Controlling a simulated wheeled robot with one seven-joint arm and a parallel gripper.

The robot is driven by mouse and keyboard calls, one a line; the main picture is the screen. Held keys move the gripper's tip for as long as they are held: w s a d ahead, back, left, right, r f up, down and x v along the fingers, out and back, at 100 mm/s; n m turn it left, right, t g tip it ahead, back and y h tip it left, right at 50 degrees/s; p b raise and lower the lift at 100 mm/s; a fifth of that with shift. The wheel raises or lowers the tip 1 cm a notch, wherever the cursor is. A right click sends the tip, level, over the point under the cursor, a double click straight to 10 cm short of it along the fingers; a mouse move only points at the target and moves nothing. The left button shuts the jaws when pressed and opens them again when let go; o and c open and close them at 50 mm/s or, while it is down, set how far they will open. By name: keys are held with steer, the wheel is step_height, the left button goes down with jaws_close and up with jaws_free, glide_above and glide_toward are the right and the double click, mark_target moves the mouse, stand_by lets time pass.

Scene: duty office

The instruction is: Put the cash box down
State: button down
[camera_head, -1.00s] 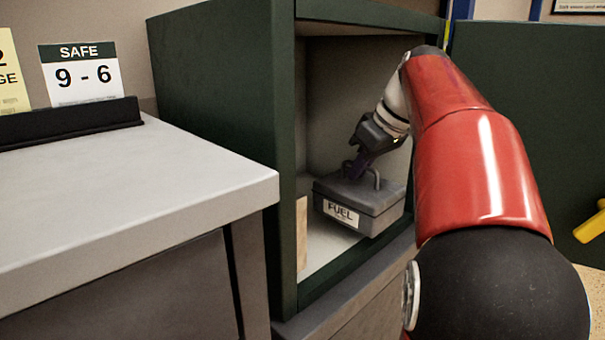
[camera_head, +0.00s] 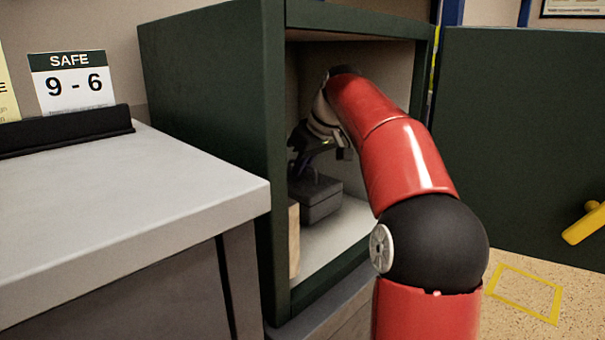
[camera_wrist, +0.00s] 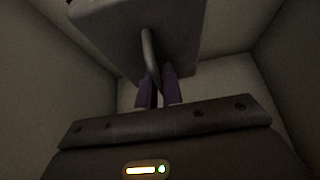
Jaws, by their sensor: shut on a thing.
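The grey cash box (camera_head: 320,202) is inside the open dark green safe (camera_head: 205,85), deeper in, above or on its pale floor (camera_head: 340,240). I cannot tell whether its base touches the floor. My gripper (camera_head: 312,172) is shut on the handle on the box's lid. The wrist view shows purple fingers (camera_wrist: 157,92) on the looped handle (camera_wrist: 150,55) and the box's grey lid (camera_wrist: 185,30) beyond. The box's label and left end are hidden in the head view.
A tan block (camera_head: 294,240) stands inside the safe at its front left. The safe's left wall is close beside my gripper. The open door (camera_head: 520,130) is at right.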

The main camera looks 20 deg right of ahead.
steer(key=shift+f, duration=0.55)
steer(key=shift+f, duration=0.1)
steer(key=c, duration=1.5)
jaws_free()
steer(key=shift+c, duration=0.2)
steer(key=v, duration=0.3)
steer(key=p+v, duration=0.1)
steer(key=v, duration=0.1)
steer(key=shift+s+d, duration=0.2)
steer(key=shift+s, duration=0.25)
steer(key=s+d+b, duration=0.1)
steer(key=s+d, duration=0.3)
steer(key=s, duration=0.6)
